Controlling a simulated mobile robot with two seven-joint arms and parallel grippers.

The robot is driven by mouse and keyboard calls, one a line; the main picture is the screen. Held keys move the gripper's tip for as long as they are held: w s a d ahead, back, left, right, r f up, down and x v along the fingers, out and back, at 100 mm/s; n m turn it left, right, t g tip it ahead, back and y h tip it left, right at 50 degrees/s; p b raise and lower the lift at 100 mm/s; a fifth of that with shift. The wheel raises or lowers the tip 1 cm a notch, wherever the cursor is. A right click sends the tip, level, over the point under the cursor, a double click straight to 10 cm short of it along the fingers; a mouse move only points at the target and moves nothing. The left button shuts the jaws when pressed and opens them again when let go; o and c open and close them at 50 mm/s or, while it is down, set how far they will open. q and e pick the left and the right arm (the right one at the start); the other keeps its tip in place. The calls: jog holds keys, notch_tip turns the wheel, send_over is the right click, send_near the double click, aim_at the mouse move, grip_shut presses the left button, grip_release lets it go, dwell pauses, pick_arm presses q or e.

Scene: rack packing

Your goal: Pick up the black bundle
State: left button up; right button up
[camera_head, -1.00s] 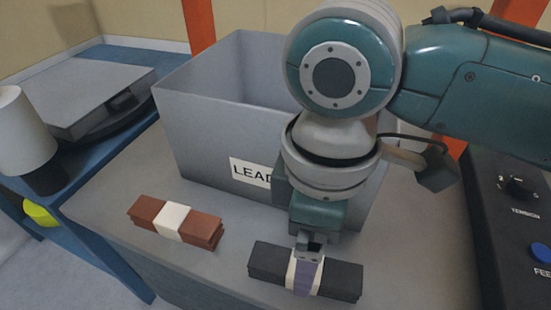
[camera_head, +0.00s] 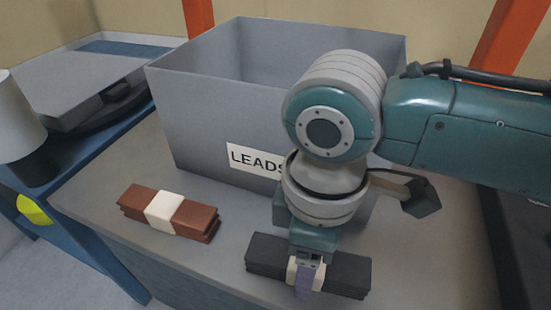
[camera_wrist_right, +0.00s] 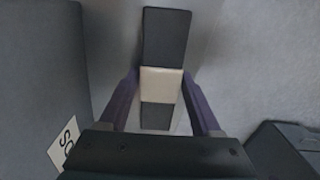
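The black bundle (camera_head: 268,255), dark with a cream band around its middle, lies on the grey table in front of the grey box. My right gripper (camera_head: 305,280) is lowered over its middle, with one purple finger in front of the band. In the right wrist view, the black bundle (camera_wrist_right: 166,38) and its cream band lie between the two fingers of my right gripper (camera_wrist_right: 161,75). The fingers stand spread on both sides, close to the band; small gaps seem to show. The far finger is hidden in the head view. My left gripper is out of view.
A grey open box (camera_head: 185,125) with a "LEADS" label stands behind the bundle. A brown bundle (camera_head: 193,219) with a cream band lies to the left. A white cylinder (camera_head: 14,120) and a flat grey device (camera_head: 75,90) stand on the blue bench at left.

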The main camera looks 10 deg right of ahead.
grip_shut()
dwell(0.3)
